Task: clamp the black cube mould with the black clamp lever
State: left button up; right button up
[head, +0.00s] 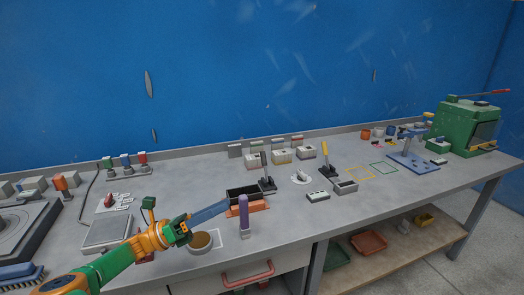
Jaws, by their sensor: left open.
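The black cube mould (236,196) is an open-topped black box near the middle of the bench, by an orange-red block (258,207). The black clamp lever (264,162) stands upright on a dark base just behind and right of the mould. My right gripper is not in view.
A purple upright handle (244,216) stands before the mould, and a round brown-topped dish (201,242) sits beside my gripper. A scale-like plate (107,232) lies left.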

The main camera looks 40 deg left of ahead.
aim_at(263, 154)
jog(key=i+j, duration=0.2)
jog(key=j, duration=0.15)
jog(key=i+j, duration=0.2)
jog(key=j, duration=0.2)
jog(key=i+j, duration=0.2)
jog(key=j, duration=0.15)
jog(key=i+j, duration=0.2)
jog(key=j, duration=0.2)
